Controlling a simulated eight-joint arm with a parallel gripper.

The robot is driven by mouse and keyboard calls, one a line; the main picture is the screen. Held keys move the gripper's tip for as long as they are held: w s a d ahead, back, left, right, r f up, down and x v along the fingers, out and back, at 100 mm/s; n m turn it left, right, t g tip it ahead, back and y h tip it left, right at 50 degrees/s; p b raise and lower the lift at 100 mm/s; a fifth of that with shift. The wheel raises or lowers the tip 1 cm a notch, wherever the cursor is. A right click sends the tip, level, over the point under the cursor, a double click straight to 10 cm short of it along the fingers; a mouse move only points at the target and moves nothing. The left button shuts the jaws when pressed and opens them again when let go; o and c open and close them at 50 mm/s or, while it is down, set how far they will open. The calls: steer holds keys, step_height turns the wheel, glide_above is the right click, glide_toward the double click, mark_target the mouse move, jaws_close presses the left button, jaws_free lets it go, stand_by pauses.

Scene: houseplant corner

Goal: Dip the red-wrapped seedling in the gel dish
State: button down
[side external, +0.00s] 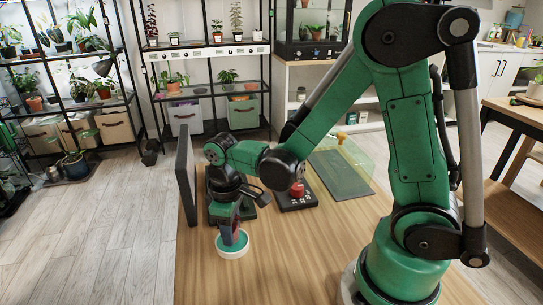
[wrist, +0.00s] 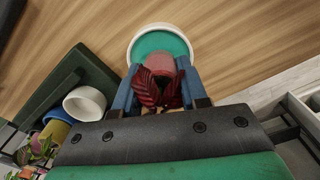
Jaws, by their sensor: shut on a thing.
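The gel dish (side external: 233,254) is a round white dish with teal gel, standing on the wooden table near its left edge. It also shows at the top of the wrist view (wrist: 131,50). My gripper (side external: 230,233) points down over the dish. In the wrist view its blue fingers (wrist: 160,80) are shut on the red-wrapped seedling (wrist: 153,88). The seedling's rounded reddish end overlaps the near part of the gel in the wrist view. I cannot tell whether it touches the gel. In the side view the fingers mostly hide the seedling.
A dark upright panel (side external: 186,180) stands at the table's left edge. A dark green tray (wrist: 95,70) with white, yellow and blue pots lies beside the gripper. Behind are a black box with a red knob (side external: 297,189) and a clear greenish cover (side external: 345,160). The table front is clear.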

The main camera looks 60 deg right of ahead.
steer(key=shift+f, duration=0.35)
stand_by(0.3)
stand_by(0.4)
steer(key=shift+r, duration=3)
steer(key=shift+w, duration=0.1)
